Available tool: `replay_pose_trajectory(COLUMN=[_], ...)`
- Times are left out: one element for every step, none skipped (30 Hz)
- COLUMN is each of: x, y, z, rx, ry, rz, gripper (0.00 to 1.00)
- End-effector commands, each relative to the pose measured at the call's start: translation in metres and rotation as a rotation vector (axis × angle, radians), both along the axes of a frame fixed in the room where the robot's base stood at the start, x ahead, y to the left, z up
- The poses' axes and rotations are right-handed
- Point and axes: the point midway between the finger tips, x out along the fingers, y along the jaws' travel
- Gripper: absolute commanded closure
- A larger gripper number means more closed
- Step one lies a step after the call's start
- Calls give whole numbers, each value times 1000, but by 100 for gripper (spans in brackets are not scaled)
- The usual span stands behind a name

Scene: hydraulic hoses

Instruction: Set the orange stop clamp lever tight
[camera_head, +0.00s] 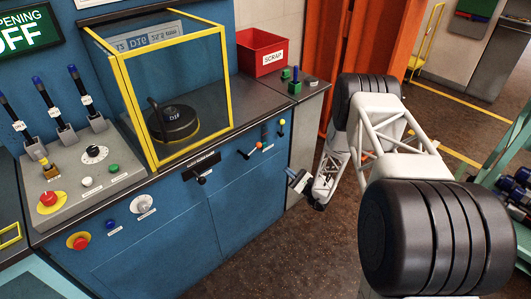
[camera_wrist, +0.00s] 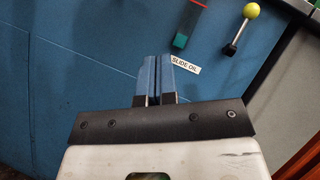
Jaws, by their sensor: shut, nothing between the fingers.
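The orange stop clamp lever is a short rod with an orange ball (camera_head: 258,146) on the front of the blue cabinet. Its rod runs from a dark pivot at lower left up and right to the ball. The lever does not show in the wrist view. My gripper (camera_head: 291,174) is to the right of and below the lever, in front of the cabinet and apart from it. In the wrist view my gripper (camera_wrist: 157,58) has its two blue fingers together, with nothing between them.
A yellow-ball lever (camera_head: 281,123) is right of the orange one; it also shows in the wrist view (camera_wrist: 243,25). A red-and-green indicator (camera_wrist: 187,24) labelled SLIDE OIL lies between. A black handle (camera_head: 202,166) juts out at left. The floor before the cabinet is clear.

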Motion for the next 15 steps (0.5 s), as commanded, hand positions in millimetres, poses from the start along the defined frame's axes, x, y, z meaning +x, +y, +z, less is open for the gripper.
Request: replay_pose_trajectory(x=[0, 0, 0, 0, 0, 0, 0, 0, 0, 0, 0, 1, 1, 1, 2], y=[0, 0, 0, 0, 0, 0, 0, 0, 0, 0, 1, 2, 2, 3, 5], z=[0, 0, 0, 0, 0, 0, 0, 0, 0, 0, 1, 1, 2, 2, 3], rx=[1, 1, 0, 0, 0, 0, 0, 0, 0, 0, 0, -1, -1, -1, -1], ry=[0, 0, 0, 0, 0, 0, 0, 0, 0, 0, 0, 0, 0, 0, 0], rz=[-1, -1, 0, 0, 0, 0, 0, 0, 0, 0, 0, 1, 1, 1, 1], gripper=[100, 100, 100, 100, 100, 100, 100, 100, 100, 100, 100, 100, 100, 100, 100])
